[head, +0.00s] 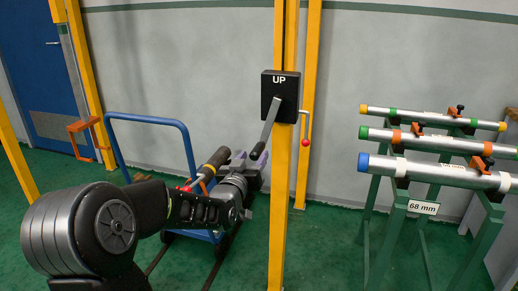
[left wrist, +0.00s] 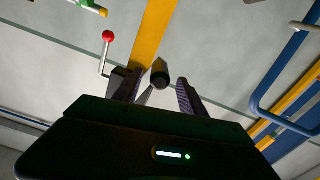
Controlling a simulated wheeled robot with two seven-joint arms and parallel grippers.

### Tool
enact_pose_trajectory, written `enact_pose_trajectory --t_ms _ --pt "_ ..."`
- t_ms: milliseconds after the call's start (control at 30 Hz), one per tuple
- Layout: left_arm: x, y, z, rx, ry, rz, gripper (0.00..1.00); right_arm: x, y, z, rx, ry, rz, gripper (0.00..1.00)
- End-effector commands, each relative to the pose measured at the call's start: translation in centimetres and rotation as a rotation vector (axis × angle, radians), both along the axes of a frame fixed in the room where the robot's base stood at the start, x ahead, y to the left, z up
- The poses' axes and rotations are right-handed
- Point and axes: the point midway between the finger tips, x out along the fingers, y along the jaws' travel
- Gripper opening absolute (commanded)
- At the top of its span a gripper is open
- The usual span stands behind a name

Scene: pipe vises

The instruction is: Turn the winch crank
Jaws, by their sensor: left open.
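The winch is a black box marked UP (head: 280,97) on a yellow post. Its grey crank arm (head: 270,124) slants down and left from the box. No contact can be made out. My right gripper is out of view.
A lever with a red ball (head: 306,142) hangs right of the winch; it also shows in the left wrist view (left wrist: 108,37). A blue-handled cart (head: 150,119) stands behind my left arm. Pipes on a green rack (head: 405,205) are at right. Floor between post and rack is clear.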

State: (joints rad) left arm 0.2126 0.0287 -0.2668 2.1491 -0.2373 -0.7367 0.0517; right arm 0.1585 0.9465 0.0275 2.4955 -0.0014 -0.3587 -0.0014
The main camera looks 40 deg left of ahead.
Motion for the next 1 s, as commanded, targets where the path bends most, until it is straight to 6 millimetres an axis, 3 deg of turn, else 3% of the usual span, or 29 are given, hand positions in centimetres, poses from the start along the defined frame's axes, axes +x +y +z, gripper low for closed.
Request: enact_pose_trajectory --t_ms 333,700,1000 --pt "4.9 1.6 0.0 0.001 0.000 -0.001 0.49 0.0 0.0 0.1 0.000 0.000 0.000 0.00" --pt "5.7 1.9 0.0 0.000 0.000 -0.001 0.49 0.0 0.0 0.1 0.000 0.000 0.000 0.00" --pt "5.7 1.9 0.0 0.000 0.000 -0.001 0.26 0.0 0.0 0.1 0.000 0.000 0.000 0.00"
